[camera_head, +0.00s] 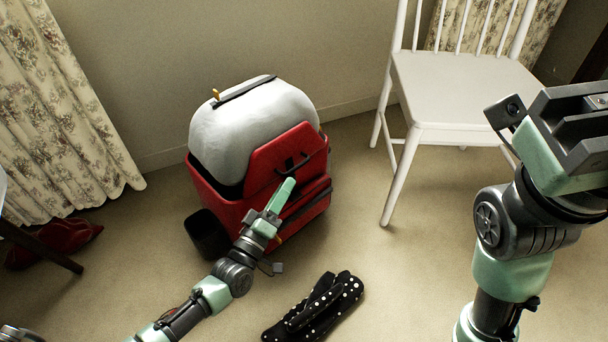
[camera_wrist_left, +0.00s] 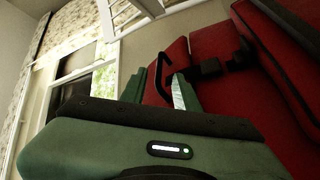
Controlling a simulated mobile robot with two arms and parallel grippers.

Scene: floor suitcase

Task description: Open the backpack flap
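The red backpack (camera_head: 232,208) stands upright on the floor by the wall, with a pale grey domed top (camera_head: 253,124) crossed by a black strap. A red front panel (camera_head: 283,153) carries a black loop handle (camera_head: 305,163). My left gripper (camera_head: 284,192) is just in front of this panel, below the handle. In the left wrist view the fingers (camera_wrist_left: 160,90) are apart, and the black handle (camera_wrist_left: 161,72) shows between or just beyond them. I cannot tell whether they touch it. My right gripper (camera_head: 560,115) is at the right, its fingertips not clear.
A white chair (camera_head: 465,88) stands right of the backpack. A black polka-dot item (camera_head: 315,308) lies on the floor in front. Red shoes (camera_head: 55,241) lie at the left below a floral curtain (camera_head: 60,120).

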